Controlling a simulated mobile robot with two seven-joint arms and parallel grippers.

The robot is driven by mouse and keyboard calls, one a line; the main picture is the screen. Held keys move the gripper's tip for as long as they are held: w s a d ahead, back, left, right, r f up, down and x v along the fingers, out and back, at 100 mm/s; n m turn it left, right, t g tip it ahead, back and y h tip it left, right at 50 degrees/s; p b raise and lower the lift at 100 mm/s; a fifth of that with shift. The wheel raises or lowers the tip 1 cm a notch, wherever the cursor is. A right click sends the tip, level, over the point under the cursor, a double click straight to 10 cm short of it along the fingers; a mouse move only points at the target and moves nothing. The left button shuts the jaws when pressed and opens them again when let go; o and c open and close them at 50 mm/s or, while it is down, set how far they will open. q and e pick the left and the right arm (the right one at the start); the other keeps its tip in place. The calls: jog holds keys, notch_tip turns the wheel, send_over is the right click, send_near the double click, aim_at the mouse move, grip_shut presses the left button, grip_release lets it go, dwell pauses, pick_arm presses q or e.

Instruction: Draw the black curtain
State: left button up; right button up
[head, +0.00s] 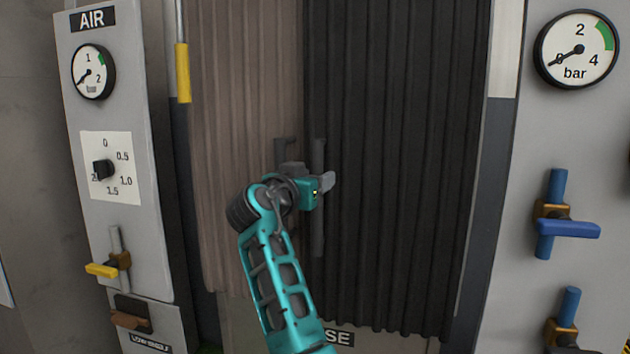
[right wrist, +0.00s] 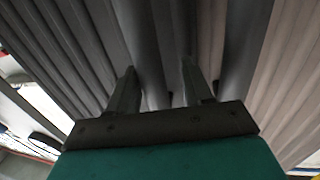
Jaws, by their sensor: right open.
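The black curtain (head: 400,150) hangs in pleats in the right half of the opening in the head view. It also shows at the left of the right wrist view (right wrist: 75,50). A dark vertical bar handle (head: 318,235) stands at its left edge. My right gripper (head: 328,181) is at this handle, in front of the curtain's left edge. In the right wrist view its two fingers (right wrist: 158,80) are apart, with a dark bar (right wrist: 148,45) showing between or beyond them. I cannot tell whether they touch it. My left gripper is not in view.
A brown curtain (head: 240,120) hangs to the left, with its own dark handle (head: 280,152) close to my gripper. A grey AIR panel (head: 125,225) with gauge and knob stands left. A yellow-gripped rod (head: 183,72) hangs beside it. Blue valve handles (head: 568,229) stick out at right.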

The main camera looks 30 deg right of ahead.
jog(key=v, duration=1.3)
jog(key=shift+b, duration=0.3)
jog(key=shift+f, duration=0.1)
